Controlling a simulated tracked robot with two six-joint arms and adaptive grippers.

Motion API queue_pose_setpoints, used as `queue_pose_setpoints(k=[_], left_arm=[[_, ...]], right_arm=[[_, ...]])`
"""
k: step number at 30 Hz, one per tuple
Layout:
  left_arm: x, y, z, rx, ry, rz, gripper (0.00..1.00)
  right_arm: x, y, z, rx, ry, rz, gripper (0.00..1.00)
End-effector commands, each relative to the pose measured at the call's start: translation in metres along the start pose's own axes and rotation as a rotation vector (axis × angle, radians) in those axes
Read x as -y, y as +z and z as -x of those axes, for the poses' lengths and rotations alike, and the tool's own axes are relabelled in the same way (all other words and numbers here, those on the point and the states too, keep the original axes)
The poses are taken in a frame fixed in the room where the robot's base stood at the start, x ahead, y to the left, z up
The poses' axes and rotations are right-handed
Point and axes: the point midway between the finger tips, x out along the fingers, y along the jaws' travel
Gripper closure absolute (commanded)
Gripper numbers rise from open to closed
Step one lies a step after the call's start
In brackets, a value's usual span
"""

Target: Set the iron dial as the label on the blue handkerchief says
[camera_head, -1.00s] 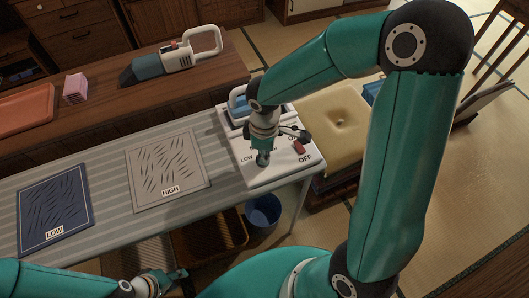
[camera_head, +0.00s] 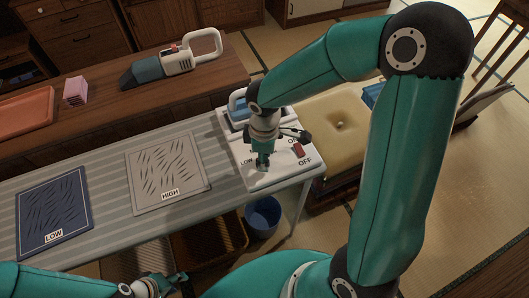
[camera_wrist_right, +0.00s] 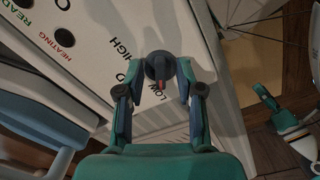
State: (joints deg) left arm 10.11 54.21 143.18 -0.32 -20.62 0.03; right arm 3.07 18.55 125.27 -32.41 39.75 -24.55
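The blue handkerchief (camera_head: 54,210) lies flat at the left of the striped table with a label reading LOW. A light handkerchief (camera_head: 168,172) labelled HIGH lies to its right. The white iron station (camera_head: 290,165) is at the table's right end. Its dark round dial (camera_wrist_right: 160,68) sits between the fingertips of my right gripper (camera_wrist_right: 160,88), which look apart from it on both sides. The dial's red mark points down in the wrist view, toward the partly covered LOW lettering. My left gripper (camera_head: 163,284) is low, near the table's front; its opening is unclear.
A red switch (camera_head: 299,150) marked OFF is right of my right gripper on the station. A handheld vacuum (camera_head: 172,61), a pink stack (camera_head: 76,91) and an orange tray (camera_head: 24,108) stand on the wooden counter. A blue bin (camera_head: 263,215) is below the table.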

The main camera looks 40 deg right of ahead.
Motion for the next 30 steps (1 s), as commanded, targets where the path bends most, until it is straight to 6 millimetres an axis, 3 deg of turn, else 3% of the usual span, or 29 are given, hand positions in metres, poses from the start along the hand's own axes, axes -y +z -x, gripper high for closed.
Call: queue_pose_setpoints(k=[7, 21, 30], left_arm=[[0.000, 0.000, 0.001, 0.000, 0.000, 0.000, 0.60], [0.000, 0.000, 0.000, 0.000, 0.000, 0.000, 0.60], [0.000, 0.000, 0.000, 0.000, 0.000, 0.000, 0.60]], right_arm=[[-0.001, -0.001, 0.022, -0.003, 0.005, -0.001, 0.64], [-0.001, -0.002, 0.107, -0.003, 0.004, 0.002, 0.64], [0.000, -0.001, 0.119, 0.000, -0.001, 0.002, 0.64]])
